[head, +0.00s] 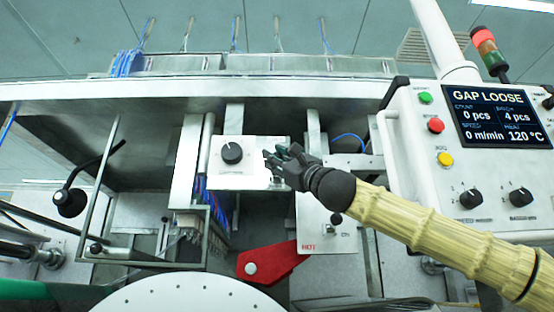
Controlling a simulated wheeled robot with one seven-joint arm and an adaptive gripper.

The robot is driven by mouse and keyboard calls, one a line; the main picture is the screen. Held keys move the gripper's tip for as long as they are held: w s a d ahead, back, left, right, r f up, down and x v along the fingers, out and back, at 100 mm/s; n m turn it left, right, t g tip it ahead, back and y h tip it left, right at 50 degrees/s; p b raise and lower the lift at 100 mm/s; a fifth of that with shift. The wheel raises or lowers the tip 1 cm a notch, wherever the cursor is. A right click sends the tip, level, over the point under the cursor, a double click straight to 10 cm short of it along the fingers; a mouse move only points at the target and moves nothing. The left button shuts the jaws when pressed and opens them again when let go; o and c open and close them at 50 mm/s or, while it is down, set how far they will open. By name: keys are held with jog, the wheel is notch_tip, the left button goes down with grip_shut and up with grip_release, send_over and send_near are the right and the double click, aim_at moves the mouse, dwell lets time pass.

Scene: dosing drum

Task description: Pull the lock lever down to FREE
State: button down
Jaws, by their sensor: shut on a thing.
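My gripper (272,160) is in front of the right edge of a white plate (262,148) that carries a black round knob (232,153). Its dark fingers are closed on a small part there, which I take to be the lock lever. The fingers cover nearly all of it, so its angle and any FREE marking cannot be read. My arm comes in from the lower right.
A white panel (312,220) marked HOT is below my gripper. A red arm (268,264) with a pale pivot lies lower left of it. A control box (402,150) with a screen reading GAP LOOSE stands at right. A black-headed rod (70,202) is at left.

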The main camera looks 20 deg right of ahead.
jog(key=shift+f, duration=0.1)
jog(key=c, duration=1.1)
grip_release()
jog(key=shift+s, duration=0.1)
jog(key=v, duration=1.2)
